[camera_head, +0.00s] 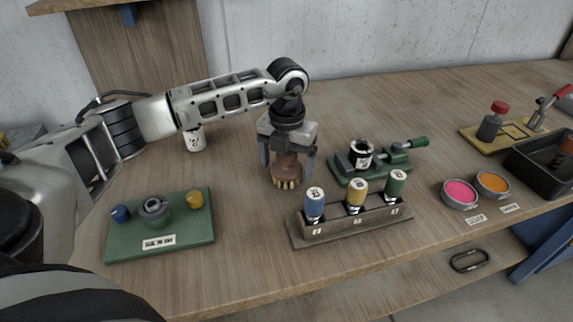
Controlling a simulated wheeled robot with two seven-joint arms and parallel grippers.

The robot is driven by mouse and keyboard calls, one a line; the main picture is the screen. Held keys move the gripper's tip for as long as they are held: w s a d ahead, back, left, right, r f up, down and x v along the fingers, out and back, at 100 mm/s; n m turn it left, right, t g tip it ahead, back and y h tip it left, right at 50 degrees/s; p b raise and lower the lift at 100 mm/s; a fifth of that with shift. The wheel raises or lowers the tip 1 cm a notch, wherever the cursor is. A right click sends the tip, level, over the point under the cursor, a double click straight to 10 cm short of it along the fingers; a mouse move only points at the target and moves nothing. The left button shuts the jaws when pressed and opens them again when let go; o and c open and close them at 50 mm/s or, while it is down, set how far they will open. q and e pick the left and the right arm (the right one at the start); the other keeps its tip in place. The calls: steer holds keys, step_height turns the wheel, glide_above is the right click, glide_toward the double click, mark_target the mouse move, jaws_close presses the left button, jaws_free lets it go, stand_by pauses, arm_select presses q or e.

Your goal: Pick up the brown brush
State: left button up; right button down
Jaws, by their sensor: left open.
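The brown brush (287,171) stands on the wooden table near the middle of the view, bristles down. Its round brown body sits low, with tan bristles showing at the bottom. My left gripper (287,160) is directly above and around the brush, pointing down. Its two fingers are apart, one on each side of the brush's upper part. I cannot tell whether either finger touches it. The top of the brush is hidden by the gripper. My right gripper is not in view.
A rack (352,220) with blue, yellow and green bottles stands just in front right. A green clamp fixture (398,160) is to the right. A green board (160,238) lies at left front. Pink (459,194) and orange (492,184) pots and a black tray (541,172) are farther right.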

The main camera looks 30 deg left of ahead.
arm_select(q)
steer(key=shift+f, duration=0.35)
steer(key=c, duration=1.1)
steer(key=shift+r, duration=0.15)
steer(key=shift+r, duration=0.25)
step_height(320, 180, up, 2)
steer(key=shift+r, duration=0.1)
steer(key=s+d+r+b, duration=0.1)
steer(key=s+d+r, duration=0.1)
steer(key=d+r, duration=0.1)
steer(key=s+d+r, duration=0.3)
steer(key=d, duration=0.1)
steer(key=s+d+r+b, duration=0.1)
steer(key=s+d+r, duration=0.2)
steer(key=d+r, duration=0.1)
steer(key=shift+s+d+b, duration=0.2)
steer(key=shift+b, duration=0.1)
